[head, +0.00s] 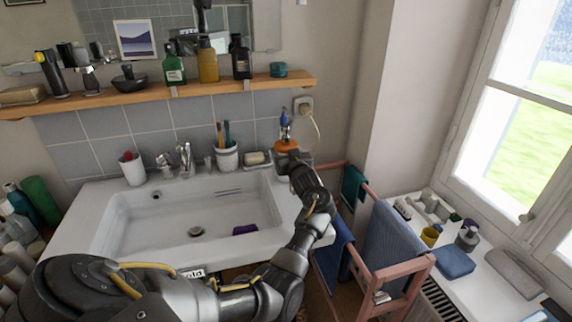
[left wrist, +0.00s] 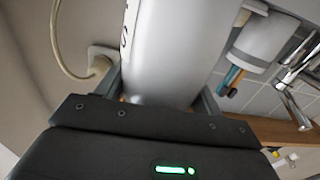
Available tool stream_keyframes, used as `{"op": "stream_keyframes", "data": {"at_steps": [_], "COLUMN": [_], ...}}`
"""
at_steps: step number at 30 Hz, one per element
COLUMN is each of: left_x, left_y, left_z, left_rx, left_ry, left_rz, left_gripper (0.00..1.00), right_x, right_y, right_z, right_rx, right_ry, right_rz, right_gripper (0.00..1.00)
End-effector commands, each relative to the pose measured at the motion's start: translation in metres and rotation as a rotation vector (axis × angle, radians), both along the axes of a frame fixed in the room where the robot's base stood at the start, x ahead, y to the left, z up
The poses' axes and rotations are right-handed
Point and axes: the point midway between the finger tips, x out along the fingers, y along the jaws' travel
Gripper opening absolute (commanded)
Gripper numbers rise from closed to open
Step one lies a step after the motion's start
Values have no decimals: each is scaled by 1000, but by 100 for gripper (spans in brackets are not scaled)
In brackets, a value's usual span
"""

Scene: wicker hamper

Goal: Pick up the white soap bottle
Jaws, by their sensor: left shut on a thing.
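The white soap bottle (left wrist: 175,50) fills the middle of the left wrist view as a pale, smooth cylinder with dark lettering at its left edge. My left gripper (left wrist: 162,95) is shut on it, one finger on each side. In the head view my left gripper (head: 288,157) is at the back right corner of the sink, largely hidden by its own wrist. I cannot make out the bottle in the head view. My right gripper is not in view.
The white sink (head: 125,240) lies left of my arm. A cup with toothbrushes (head: 227,158), a soap bar (head: 257,158) and the tap (head: 184,158) stand along its back. A wooden shelf (head: 150,97) with bottles is above. A towel rack (head: 405,268) stands to the right.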

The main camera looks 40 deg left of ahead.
Motion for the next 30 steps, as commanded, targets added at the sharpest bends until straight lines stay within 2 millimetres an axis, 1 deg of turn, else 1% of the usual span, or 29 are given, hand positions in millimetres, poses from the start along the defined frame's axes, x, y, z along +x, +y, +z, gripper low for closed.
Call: {"op": "stream_keyframes", "data": {"at_steps": [10,14,20,21,25,29,30], "left_x": [0,0,0,-3,-17,-39,-46], "left_y": [0,0,0,-1,-4,-8,-9], "left_z": [3,10,32,36,54,80,90], "left_rx": [1,2,1,1,1,0,1], "left_ry": [-3,-6,-8,-7,-8,-11,-11], "left_rz": [-1,0,0,1,-1,-1,0], "left_gripper": [32,32,32,32,32,32,32], "right_x": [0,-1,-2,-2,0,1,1], "right_y": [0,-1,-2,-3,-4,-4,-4], "right_z": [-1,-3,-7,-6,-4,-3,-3], "right_rx": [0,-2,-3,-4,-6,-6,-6], "right_ry": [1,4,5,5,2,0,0], "right_rz": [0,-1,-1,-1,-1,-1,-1], "right_gripper": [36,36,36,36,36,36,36]}}
